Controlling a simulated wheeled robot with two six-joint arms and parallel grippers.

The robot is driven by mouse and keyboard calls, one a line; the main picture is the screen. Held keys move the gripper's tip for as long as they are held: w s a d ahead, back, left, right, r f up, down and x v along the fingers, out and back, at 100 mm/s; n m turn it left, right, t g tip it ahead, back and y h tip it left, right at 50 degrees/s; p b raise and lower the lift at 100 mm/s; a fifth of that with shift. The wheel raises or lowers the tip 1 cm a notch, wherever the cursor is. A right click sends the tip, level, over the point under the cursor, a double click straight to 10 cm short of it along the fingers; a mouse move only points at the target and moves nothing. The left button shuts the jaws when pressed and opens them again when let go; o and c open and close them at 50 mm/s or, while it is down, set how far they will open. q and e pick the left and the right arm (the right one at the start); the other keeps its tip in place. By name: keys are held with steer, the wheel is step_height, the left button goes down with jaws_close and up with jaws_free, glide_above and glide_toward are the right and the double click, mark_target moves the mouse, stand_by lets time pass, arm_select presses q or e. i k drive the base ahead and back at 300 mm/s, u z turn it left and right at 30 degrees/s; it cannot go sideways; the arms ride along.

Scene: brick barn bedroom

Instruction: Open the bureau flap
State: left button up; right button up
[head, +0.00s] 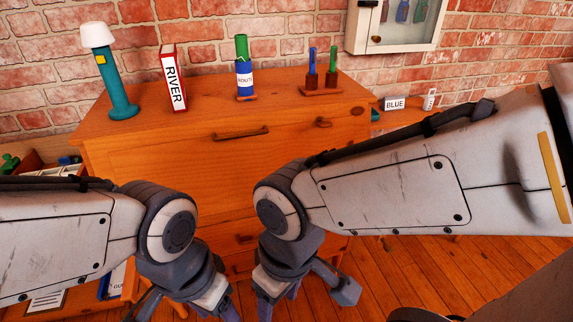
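The wooden bureau (150,160) stands against the brick wall. Its flap front has a dark bar handle (240,133) near the upper edge, and the flap looks closed. My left gripper (222,305) is low in the picture, below the handle and in front of the bureau's lower part. My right gripper (278,298) is beside it on the right, also well below the handle. Neither gripper touches the handle. The fingertips run to the bottom edge, so I cannot tell whether they are open. My arms hide much of the bureau's lower front.
On the bureau top stand a teal lamp (118,82), a red book marked RIVER (173,80), a blue container with a green roll (244,70) and a small wooden rack (322,92). A glass-front cabinet (392,40) hangs at right. Bare wooden floor (420,270) shows at lower right.

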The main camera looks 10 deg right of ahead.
mark_target(220, 163)
steer(key=z, duration=1.75)
steer(key=i, duration=0.35)
steer(key=u, duration=1.85)
